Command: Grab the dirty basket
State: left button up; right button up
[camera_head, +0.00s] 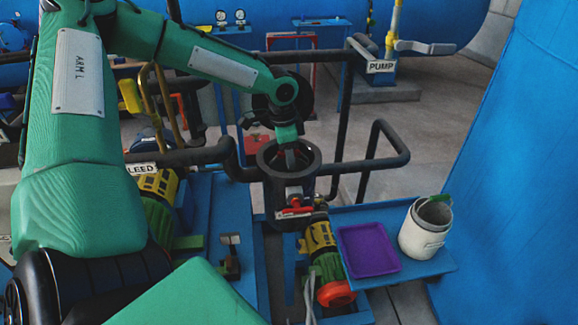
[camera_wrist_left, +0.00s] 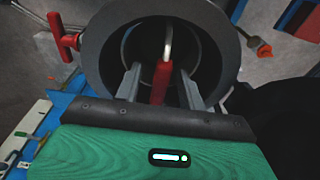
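The dirty basket appears to sit inside the round dark open housing (camera_head: 268,158); in the wrist view its red grip (camera_wrist_left: 161,82) and a pale metal handle (camera_wrist_left: 168,42) show inside the housing ring (camera_wrist_left: 98,48). Most of the basket is hidden in the dark interior. My left gripper (camera_head: 290,157) points down into the housing mouth. In the left wrist view its two grey fingers (camera_wrist_left: 158,90) stand apart on either side of the red grip, with visible gaps, so it is open. My right gripper is not in view.
Black pipes (camera_head: 375,164) flank the housing. A red-handled fitting (camera_wrist_left: 63,38) sits beside its rim.

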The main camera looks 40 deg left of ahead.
pick_arm(q)
grip_shut()
dwell(1.4)
